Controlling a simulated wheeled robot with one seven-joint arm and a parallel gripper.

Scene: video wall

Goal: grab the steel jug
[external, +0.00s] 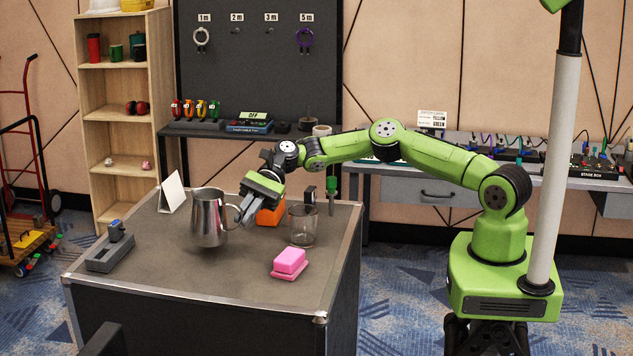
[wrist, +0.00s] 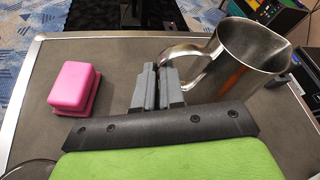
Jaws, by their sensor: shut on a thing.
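The steel jug (external: 209,217) is upright toward the left of the grey-topped case, with its handle toward my gripper. My gripper (external: 243,217) comes in from the right and is shut on the jug's handle. In the wrist view the jug (wrist: 243,58) is at the upper right, with its handle running to the grey fingers of my gripper (wrist: 158,84). The fingers are close together at the handle. I cannot tell for sure whether the jug's base touches the top.
On the case top (external: 180,262) are a pink butter dish (external: 288,263), a clear glass (external: 303,226), an orange item (external: 271,212), a white folded card (external: 172,193) and a grey block tool (external: 110,250). The front middle of the top is clear.

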